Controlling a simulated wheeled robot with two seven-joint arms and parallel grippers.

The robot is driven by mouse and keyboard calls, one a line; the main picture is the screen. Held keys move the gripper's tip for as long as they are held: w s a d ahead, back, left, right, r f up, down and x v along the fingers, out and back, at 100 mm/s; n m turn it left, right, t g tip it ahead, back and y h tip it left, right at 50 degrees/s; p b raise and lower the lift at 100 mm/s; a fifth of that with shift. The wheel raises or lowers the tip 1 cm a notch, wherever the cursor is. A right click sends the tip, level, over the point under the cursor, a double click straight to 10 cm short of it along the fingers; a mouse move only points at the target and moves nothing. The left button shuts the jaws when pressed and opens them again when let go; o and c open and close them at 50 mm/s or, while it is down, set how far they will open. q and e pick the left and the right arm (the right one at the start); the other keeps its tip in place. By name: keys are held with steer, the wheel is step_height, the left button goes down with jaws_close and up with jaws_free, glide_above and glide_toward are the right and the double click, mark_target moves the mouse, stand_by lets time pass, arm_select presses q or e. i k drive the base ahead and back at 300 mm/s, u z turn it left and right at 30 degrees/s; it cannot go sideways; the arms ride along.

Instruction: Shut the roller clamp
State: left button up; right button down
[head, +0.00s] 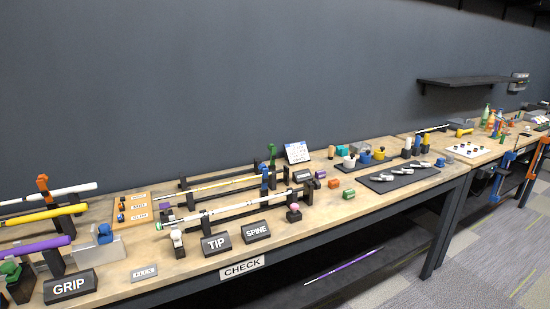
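I cannot tell for certain which part is the roller clamp. A white shaft (232,208) lies across dark supports on the bench, behind the TIP sign (216,243) and SPINE sign (256,231). A blue upright part (265,180) stands behind this shaft, near its right half. A green-topped post (272,154) stands at the rear fixture. Whether any of these is open or shut is too small to tell. Neither of my grippers is in view.
A GRIP sign (71,286) fronts racked purple, yellow and white shafts at left. A dark tray (395,178) with several pale pieces lies at right. A purple shaft (343,265) lies on the lower shelf. Bare bench (330,205) shows right of the pink knob.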

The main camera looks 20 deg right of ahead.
mark_target(263, 168)
steer(key=z, duration=2.15)
steer(key=i, duration=2.45)
steer(key=u, duration=3.35)
